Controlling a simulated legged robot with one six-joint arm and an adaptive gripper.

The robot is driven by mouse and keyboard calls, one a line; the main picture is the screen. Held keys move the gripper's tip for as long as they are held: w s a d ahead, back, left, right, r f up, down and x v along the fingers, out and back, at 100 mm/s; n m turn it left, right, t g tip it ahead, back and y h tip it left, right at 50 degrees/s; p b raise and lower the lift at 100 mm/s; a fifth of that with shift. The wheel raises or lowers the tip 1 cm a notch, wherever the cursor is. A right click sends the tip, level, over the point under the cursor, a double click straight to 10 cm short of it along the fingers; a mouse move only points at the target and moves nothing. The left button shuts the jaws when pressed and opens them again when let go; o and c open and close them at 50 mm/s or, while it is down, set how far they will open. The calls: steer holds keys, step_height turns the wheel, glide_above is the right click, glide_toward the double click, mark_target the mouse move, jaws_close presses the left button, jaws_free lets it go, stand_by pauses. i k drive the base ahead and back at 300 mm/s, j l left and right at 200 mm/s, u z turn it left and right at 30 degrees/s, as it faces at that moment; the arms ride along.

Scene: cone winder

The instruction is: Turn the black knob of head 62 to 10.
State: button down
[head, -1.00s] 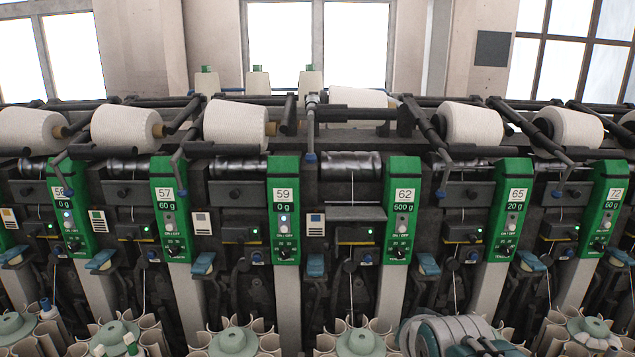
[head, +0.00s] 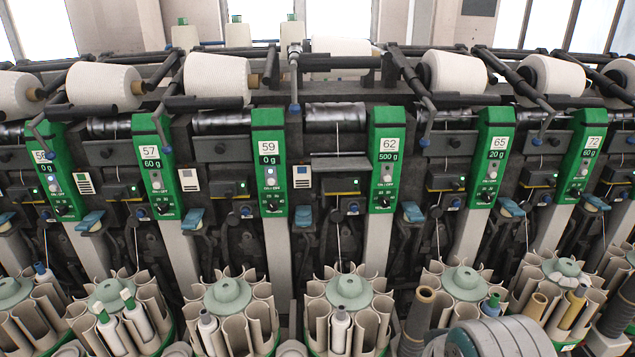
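Head 62 (head: 387,150) is a green panel right of centre in the head view, with a white 62 label and a display reading 500 g. Its black knob (head: 384,202) is small and sits near the panel's lower end, below a light button. The knob's pointer and scale are too small to read. Nothing touches the knob. Part of my arm shows as a grey rounded link at the bottom right edge, well below the panel. My gripper's fingers do not show.
Green panels of head 59 (head: 269,165) and head 65 (head: 490,160) stand on either side. Below head 62 is a round magazine (head: 349,290) with upright tubes. White yarn cones (head: 456,72) lie along the top. Space directly before the panel looks clear.

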mark_target(384, 201)
steer(key=k+j+z, duration=0.1)
steer(key=j, duration=0.3)
steer(key=k+j+z, duration=0.15)
steer(key=k+j, duration=0.15)
steer(key=j, duration=0.15)
steer(key=k+j+z, duration=0.1)
steer(key=j, duration=0.25)
steer(key=k+j+z, duration=0.1)
steer(key=k+j, duration=0.25)
